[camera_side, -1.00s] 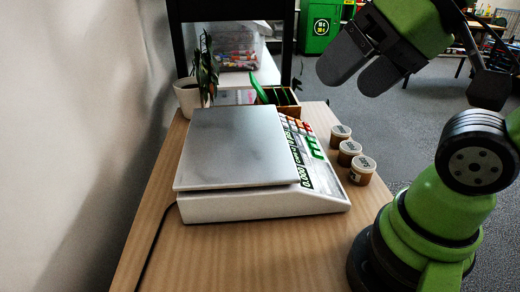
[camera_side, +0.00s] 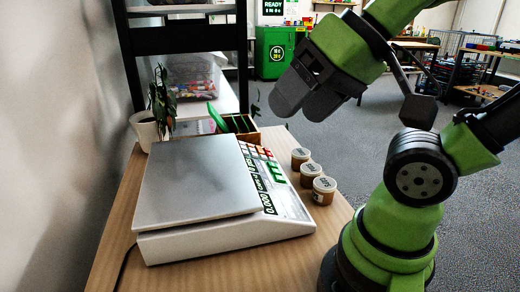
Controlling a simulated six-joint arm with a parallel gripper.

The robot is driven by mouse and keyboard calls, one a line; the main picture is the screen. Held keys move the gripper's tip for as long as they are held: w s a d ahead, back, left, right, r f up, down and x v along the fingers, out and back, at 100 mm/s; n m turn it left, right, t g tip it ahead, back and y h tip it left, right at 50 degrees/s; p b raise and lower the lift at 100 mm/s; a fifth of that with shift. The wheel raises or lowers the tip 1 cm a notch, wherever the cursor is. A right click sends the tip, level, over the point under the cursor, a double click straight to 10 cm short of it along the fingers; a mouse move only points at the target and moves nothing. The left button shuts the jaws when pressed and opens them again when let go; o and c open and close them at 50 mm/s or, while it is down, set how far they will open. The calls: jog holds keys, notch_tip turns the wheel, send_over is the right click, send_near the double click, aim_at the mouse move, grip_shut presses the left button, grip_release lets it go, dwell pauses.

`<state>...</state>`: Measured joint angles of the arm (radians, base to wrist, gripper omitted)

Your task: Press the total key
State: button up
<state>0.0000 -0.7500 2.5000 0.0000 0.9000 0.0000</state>
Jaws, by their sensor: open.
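A white weighing scale (camera_side: 225,240) with a grey metal plate (camera_side: 195,185) stands on the wooden table. Its sloped right-hand panel carries a keypad (camera_side: 258,153) with red, white and dark keys, and green displays (camera_side: 265,193) nearer the camera. The key labels are too small to read, so I cannot tell which is the total key. My gripper (camera_side: 297,104) is in the air above and to the right of the keypad, apart from it. Its two dark fingers point down and left, open, with nothing visible between them.
Several small lidded jars (camera_side: 323,190) stand in a row right of the scale. Behind it are a wooden box (camera_side: 243,127) with a green item, and a potted plant (camera_side: 147,128). A dark shelf frame (camera_side: 187,40) rises at the back. Air above the scale is clear.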

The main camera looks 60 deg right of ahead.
grip_shut()
dwell(1.4)
